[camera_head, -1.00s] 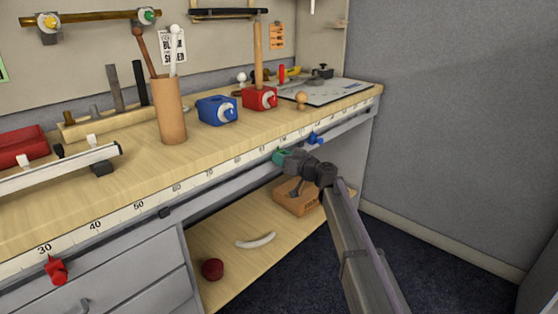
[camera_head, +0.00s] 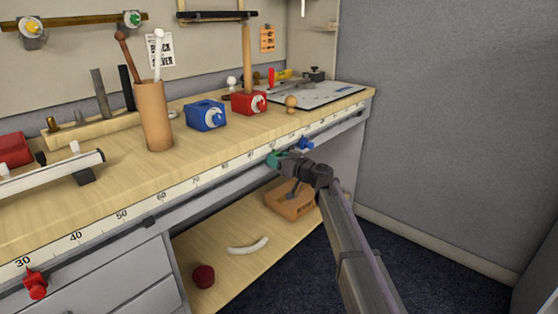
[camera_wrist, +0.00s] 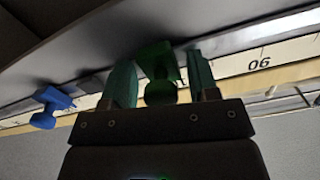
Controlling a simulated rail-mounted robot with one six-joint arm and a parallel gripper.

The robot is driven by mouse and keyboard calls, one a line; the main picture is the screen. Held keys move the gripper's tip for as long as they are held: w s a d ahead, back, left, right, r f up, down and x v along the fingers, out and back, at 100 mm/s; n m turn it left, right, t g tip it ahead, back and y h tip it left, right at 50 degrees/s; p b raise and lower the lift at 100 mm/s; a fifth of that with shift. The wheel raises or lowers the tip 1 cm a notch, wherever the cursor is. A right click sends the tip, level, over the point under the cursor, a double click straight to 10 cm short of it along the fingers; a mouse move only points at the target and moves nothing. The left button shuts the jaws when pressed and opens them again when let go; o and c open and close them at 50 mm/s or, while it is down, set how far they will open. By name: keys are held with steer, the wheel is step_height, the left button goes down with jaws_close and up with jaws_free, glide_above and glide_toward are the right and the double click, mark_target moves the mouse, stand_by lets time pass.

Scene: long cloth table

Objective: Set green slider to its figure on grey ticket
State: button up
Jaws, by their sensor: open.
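The green slider (camera_wrist: 158,72) sits on the rail along the table's front edge, close to the printed 90 in the wrist view, on the side toward the blue slider. My gripper (camera_wrist: 160,88) is open, with one green finger on each side of the slider and visible gaps. In the head view my gripper (camera_head: 280,158) is at the rail, where green fingertips and slider cannot be told apart. The number scale (camera_head: 143,206) runs along the front edge, rising to the right. A pale notice with dark print (camera_head: 159,50) hangs on the back wall; I cannot tell a grey ticket for certain.
A blue slider (camera_head: 305,144) stands just right of my gripper, and a red slider (camera_head: 35,284) is far left near 30. A small black piece (camera_head: 149,222) is on the rail between. An orange ticket (camera_head: 267,40) hangs at the back. The rail left of my gripper looks free.

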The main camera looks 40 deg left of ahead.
steer(key=s+d, duration=0.1)
steer(key=d, duration=0.9)
steer(key=shift+d, duration=0.35)
steer(key=s+d+f+m+g+h, duration=0.1)
steer(key=s+d+f+m+h, duration=0.1)
steer(key=s+d+f+h, duration=0.45)
steer(key=s+d+f+m+g+h, duration=0.1)
steer(key=s+d+f+m+g, duration=0.2)
steer(key=d, duration=0.7)
steer(key=s+d+f+m+t+h, duration=0.1)
steer(key=s+d+f+m+h, duration=0.3)
steer(key=d, duration=1)
steer(key=s+d+f+m+h, duration=0.1)
steer(key=s+d+m+h, duration=0.3)
steer(key=d, duration=1.1)
steer(key=s+d+f+m+t+h, duration=0.1)
steer(key=s+d+f+m+h, duration=0.15)
steer(key=s+d, duration=0.75)
steer(key=w+d+r+p, duration=0.2)
steer(key=r+p, duration=1.5)
steer(key=w+d+r+p, duration=0.2)
steer(key=w+r+p, duration=0.1)
steer(key=r+p, duration=1.3)
steer(key=shift+d+r+n+p, duration=0.15)
steer(key=shift+r+n+p, duration=0.2)
steer(key=shift+n+p, duration=0.1)
